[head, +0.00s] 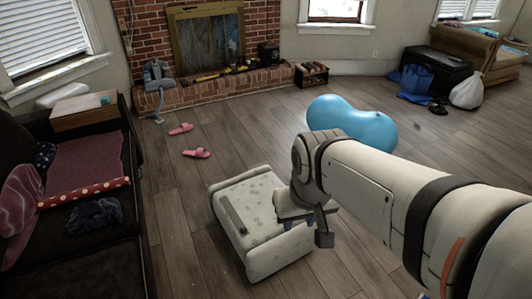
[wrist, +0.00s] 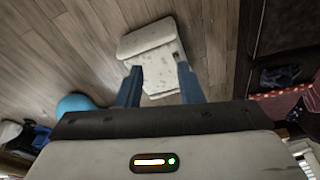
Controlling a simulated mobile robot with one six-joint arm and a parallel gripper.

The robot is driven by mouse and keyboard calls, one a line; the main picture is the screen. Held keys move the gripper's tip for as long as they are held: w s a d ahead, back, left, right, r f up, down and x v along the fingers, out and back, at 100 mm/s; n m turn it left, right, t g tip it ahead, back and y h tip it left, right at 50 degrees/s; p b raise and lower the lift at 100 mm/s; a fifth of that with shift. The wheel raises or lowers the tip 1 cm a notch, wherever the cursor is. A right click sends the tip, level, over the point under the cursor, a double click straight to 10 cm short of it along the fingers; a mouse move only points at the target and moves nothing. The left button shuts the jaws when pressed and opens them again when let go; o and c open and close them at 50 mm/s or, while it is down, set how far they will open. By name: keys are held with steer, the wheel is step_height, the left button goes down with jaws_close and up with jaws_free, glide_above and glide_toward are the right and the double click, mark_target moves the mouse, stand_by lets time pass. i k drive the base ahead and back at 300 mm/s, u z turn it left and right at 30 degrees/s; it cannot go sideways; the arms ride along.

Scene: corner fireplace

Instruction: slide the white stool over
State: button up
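The white stool (head: 262,240) is a low, boxy piece with a spotted pale top, standing on the wood floor in the lower middle of the head view. A dark strip lies along the left part of its top. In the wrist view the stool (wrist: 150,40) shows beyond and between my fingertips. My gripper (wrist: 160,68) is open, its two blue fingers apart with nothing held. In the head view my gripper (head: 298,219) overlaps the stool's right side, hiding part of it. I cannot tell whether it touches.
Pink slippers (head: 188,141) lie on the floor behind the stool. A blue peanut-shaped ball (head: 352,122) rests behind my arm. A dark sofa (head: 100,245) stands at left. A brick hearth (head: 210,88) spans the back. Bare floor surrounds the stool, with a gap toward the sofa.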

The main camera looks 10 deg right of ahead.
mark_target(244, 201)
steer(key=u, duration=2.95)
steer(key=k, duration=1.8)
steer(key=z, duration=2.45)
steer(key=i, duration=1.45)
steer(key=z, duration=0.05)
